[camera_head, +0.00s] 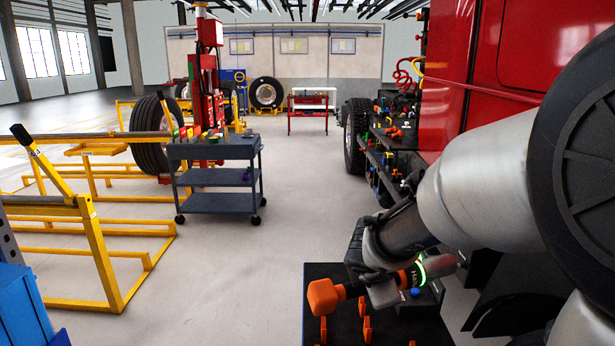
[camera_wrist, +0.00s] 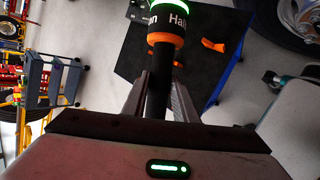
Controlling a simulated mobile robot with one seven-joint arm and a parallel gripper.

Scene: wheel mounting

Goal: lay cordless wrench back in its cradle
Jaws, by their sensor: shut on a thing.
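The cordless wrench (camera_head: 325,296) has an orange end, a dark handle and a glowing green ring. It lies roughly level across my gripper (camera_head: 382,292), above a black-topped stand (camera_head: 340,275) at the bottom of the head view. In the wrist view the wrench's black handle (camera_wrist: 158,88) runs between the two fingers of my gripper (camera_wrist: 160,92), which are shut on it. Its orange collar and green ring are beyond the fingertips. Orange upright prongs (camera_head: 366,329), apparently the cradle, stand on the black top below the wrench.
A grey trolley (camera_head: 215,178) and yellow frames (camera_head: 100,260) stand on the left. A blue box (camera_head: 22,310) is at lower left. The middle floor is clear.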

